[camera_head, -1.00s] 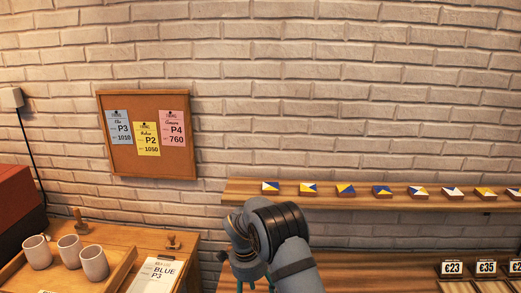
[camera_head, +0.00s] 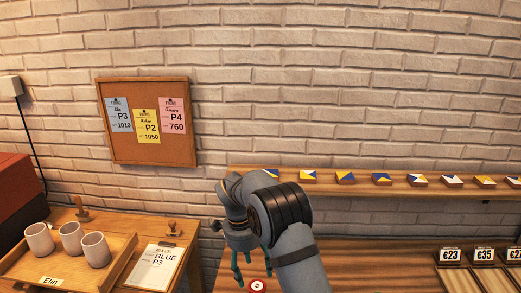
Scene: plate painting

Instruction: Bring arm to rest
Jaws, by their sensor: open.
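My arm (camera_head: 288,225) reaches up from the bottom of the head view, its grey links bent over at a dark joint. My gripper (camera_head: 252,278) hangs below the wrist, pointing down, with greenish fingers spread apart.
A wooden shelf (camera_head: 400,190) with several blue, yellow and white tiles runs behind the arm. Price signs (camera_head: 450,255) stand at right. A tray (camera_head: 105,265) with three cups, a clipboard (camera_head: 155,268) and stamps (camera_head: 172,230) are at left. A corkboard (camera_head: 150,155) hangs on the wall.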

